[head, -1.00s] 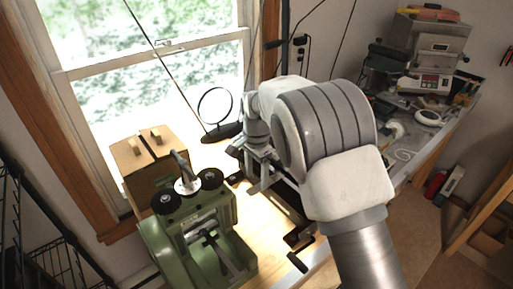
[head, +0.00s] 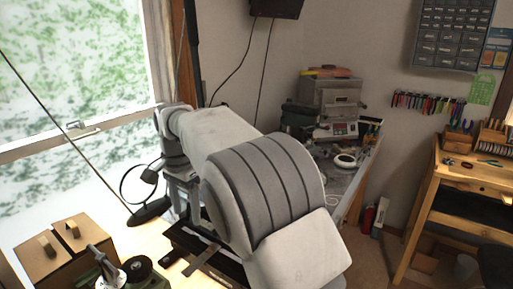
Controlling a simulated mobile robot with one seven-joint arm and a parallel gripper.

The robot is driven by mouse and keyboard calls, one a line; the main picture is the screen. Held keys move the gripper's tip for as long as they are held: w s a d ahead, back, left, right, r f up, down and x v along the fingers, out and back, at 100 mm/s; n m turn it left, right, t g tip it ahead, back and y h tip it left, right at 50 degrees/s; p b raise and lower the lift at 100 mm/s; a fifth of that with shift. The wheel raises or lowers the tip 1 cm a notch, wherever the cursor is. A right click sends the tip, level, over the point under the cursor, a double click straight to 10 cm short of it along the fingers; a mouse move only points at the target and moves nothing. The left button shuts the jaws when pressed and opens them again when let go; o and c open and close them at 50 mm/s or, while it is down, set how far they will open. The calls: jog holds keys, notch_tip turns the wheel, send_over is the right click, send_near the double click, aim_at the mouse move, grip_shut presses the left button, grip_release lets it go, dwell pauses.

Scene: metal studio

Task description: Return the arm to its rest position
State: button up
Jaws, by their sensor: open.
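My gripper (head: 186,207) is at the end of my grey and white arm, left of the picture's middle. It points down over the workbench (head: 122,240) by the window, just right of a round magnifier on a dark stand (head: 149,211). Its fingers are open, and I see nothing between them. My arm's large rounded links fill the lower middle of the view and hide part of the bench behind them. Whether the fingers touch anything on the bench cannot be told.
A wooden box (head: 52,254) and part of a machine with black knobs (head: 138,269) stand at the lower left. Grey equipment (head: 332,100) crowds the far bench. A wooden workbench (head: 470,175) stands at the right. Some floor shows between the benches.

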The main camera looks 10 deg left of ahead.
jog(key=s+d+r+n+t, duration=0.1)
jog(key=s+d+r, duration=0.15)
jog(key=d, duration=0.55)
jog(key=s+d+r+t+y, duration=0.1)
jog(key=d+r, duration=0.3)
jog(key=d, duration=0.4)
jog(key=s+d+r+n, duration=0.15)
jog(key=d+r, duration=0.25)
jog(key=d, duration=0.4)
jog(key=s+d+f+n+t+h, duration=0.1)
jog(key=s+d+f+n+t, duration=0.2)
jog(key=s+d, duration=1)
jog(key=s+f, duration=0.2)
jog(key=s, duration=0.2)
jog(key=shift+s+d+f+t, duration=0.15)
jog(key=shift+d+f+t, duration=0.05)
jog(key=shift+t, duration=0.1)
jog(key=c, duration=0.3)
jog(key=shift+a, duration=0.1)
jog(key=shift+c, duration=0.2)
jog(key=shift+a, duration=0.1)
